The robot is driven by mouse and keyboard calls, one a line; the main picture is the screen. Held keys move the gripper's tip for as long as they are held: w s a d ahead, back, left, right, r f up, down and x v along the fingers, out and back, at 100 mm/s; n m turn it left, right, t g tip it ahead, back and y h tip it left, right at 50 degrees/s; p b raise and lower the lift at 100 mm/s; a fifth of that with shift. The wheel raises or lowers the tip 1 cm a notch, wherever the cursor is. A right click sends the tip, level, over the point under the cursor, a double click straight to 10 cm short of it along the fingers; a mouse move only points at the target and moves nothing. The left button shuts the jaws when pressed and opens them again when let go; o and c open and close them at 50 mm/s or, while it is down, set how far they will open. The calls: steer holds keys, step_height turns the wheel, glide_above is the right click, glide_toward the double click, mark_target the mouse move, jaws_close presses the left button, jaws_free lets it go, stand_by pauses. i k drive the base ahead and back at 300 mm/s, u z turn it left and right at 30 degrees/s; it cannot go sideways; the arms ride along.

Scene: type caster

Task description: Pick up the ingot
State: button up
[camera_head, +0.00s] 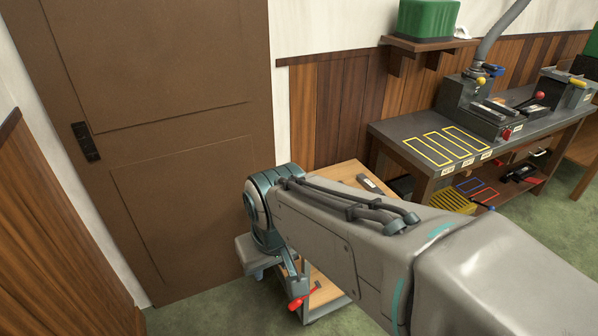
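A small grey bar (368,184), which looks like the ingot, lies on the light wooden top of a cart (340,172). It is near the cart's far right corner, just beyond my arm. My arm crosses the picture from the lower right and covers much of the cart top. Its teal and grey joint is at the cart's left side. My gripper's fingers do not show, so whether they are open or shut is hidden.
A red-handled tool (302,300) is low on the cart. A workbench (400,132) with yellow outlined areas and a grey machine (480,108) stands at the right. A brown door (190,130) is at the left. Green floor (540,230) is open at the right.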

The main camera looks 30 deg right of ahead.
mark_target(364, 181)
steer(key=u, duration=0.2)
steer(key=i, duration=0.6)
steer(key=z, duration=3.6)
steer(key=i, duration=2.05)
steer(key=u, duration=0.05)
